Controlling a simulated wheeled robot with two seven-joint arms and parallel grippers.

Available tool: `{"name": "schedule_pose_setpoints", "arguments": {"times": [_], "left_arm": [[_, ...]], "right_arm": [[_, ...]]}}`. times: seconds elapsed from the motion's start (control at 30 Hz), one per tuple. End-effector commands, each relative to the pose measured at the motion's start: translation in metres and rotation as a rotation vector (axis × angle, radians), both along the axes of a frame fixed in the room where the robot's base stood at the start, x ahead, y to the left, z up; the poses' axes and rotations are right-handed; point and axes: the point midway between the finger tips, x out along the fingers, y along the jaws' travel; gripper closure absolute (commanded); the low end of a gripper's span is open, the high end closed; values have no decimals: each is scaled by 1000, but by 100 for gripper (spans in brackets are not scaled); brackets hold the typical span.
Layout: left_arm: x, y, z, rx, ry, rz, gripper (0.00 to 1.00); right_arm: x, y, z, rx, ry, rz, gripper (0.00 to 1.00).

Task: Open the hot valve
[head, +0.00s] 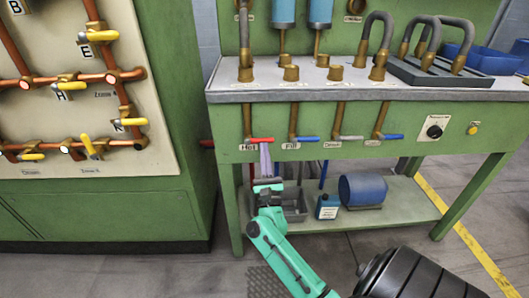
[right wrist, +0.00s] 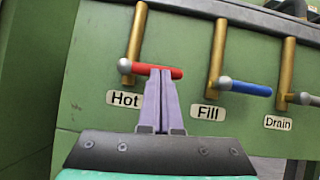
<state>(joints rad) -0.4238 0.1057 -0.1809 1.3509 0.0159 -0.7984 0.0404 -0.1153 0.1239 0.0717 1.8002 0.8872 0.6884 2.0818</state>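The hot valve has a red lever (head: 262,140) on a brass pipe at the left end of the green bench front, above the "Hot" label (right wrist: 124,99). In the right wrist view the red lever (right wrist: 172,72) lies roughly horizontal, pointing right from its grey pivot. My right gripper (head: 265,148) reaches up from below. Its two purple fingers (right wrist: 160,72) are together, with their tips at the middle of the red lever and overlapping it in the picture. The lever runs across both tips; I cannot tell whether they touch it. My left gripper is not in view.
A blue "Fill" lever (right wrist: 251,88) sits just right of the hot valve, then a grey "Drain" lever (right wrist: 304,98) and another blue lever (head: 393,137).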

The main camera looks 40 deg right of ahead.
Motion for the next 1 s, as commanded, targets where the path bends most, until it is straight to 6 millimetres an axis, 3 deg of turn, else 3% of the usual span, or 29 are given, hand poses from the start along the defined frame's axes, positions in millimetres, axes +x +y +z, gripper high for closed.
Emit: {"name": "schedule_pose_setpoints", "arguments": {"times": [0.37, 0.57, 0.77, 0.83, 1.0], "left_arm": [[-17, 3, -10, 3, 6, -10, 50], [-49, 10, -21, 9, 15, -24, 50], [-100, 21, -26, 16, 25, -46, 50], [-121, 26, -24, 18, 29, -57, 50], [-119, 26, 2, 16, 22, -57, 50]], "right_arm": [[-1, -2, 11, -103, 74, 0, 100], [-2, -3, 22, -234, 174, -1, 100], [-2, -3, 34, -387, 290, 0, 100], [-2, -2, 38, -438, 330, 0, 100], [0, 0, 47, -567, 429, 0, 100]]}}
